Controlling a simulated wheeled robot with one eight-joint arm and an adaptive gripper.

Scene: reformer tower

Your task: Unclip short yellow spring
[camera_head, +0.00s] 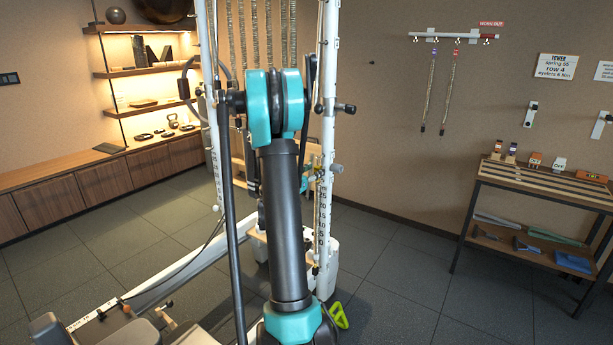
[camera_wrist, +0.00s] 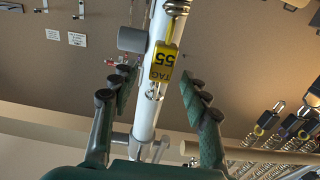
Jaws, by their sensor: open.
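The short yellow spring's yellow tag (camera_wrist: 161,62), marked 55, hangs against the white tower post (camera_wrist: 153,100) in the wrist view. Part of the spring (camera_wrist: 172,25) shows at the tag's upper end, and a small metal clip (camera_wrist: 154,93) at its lower end. My gripper (camera_wrist: 158,72) is open, with one green finger on each side of the tag and post. Neither finger visibly touches the tag. In the head view my arm covers much of the tower, and a thin yellow strip (camera_head: 317,208) shows by the right post (camera_head: 325,150); I cannot tell if it is the same spring.
A rail (camera_head: 455,38) with two hanging springs is on the right wall. More springs (camera_wrist: 270,125) hang at the right of the wrist view. Floor (camera_head: 400,270) is open between tower and rack.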

